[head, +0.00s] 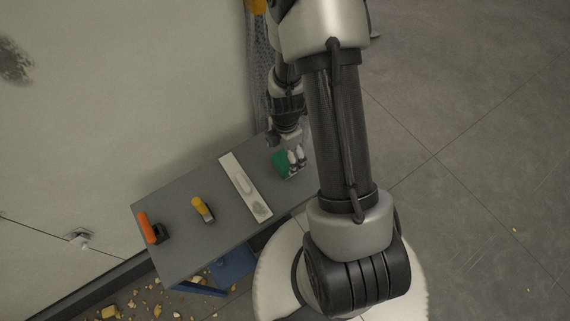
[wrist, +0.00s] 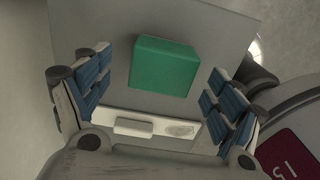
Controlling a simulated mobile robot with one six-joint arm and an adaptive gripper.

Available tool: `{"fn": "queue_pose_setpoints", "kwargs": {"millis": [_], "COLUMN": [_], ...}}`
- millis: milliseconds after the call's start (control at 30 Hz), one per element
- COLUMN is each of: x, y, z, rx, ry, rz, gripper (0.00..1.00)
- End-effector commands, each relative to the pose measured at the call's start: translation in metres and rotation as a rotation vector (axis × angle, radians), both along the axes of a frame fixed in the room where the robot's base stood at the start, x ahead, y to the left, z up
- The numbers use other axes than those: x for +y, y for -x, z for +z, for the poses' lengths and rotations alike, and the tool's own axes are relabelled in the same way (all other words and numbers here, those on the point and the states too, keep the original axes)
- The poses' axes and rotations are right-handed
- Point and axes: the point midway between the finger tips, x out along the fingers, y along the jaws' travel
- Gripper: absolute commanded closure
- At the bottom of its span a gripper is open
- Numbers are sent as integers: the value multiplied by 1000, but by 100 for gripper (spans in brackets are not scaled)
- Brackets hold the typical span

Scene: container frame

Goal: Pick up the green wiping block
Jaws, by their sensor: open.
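The green wiping block (wrist: 163,67) lies on the grey table top (wrist: 120,75), in the wrist view between my two finger pads and a little beyond their tips. In the head view the block (head: 280,163) is at the table's right end, partly covered by my gripper (head: 293,165). My gripper (wrist: 158,85) is open, with the blue-padded fingers spread to the left and right of the block. Nothing is held. I cannot tell the exact height of the fingertips over the table.
A white board with a handle (head: 237,170) lies beside the block. Further left on the table are a yellow-topped object (head: 202,209) and an orange-handled tool (head: 148,228). A wall runs behind the table. Yellowish debris (head: 110,311) lies on the floor.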

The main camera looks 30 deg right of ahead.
Motion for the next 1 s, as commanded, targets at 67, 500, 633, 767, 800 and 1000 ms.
{"fn": "queue_pose_setpoints", "kwargs": {"millis": [67, 500, 633, 767, 800, 1000], "x": [1, 3, 3, 3, 3, 3], "y": [1, 3, 3, 3, 3, 4], "z": [-7, -51, -50, -50, -50, -50], "rx": [1, -1, 0, 0, 0, 0], "ry": [0, 0, 0, 0, 0, 0], "rz": [0, 0, 0, 0, 0, 0], "gripper": [14, 14, 16, 24, 27, 40]}}
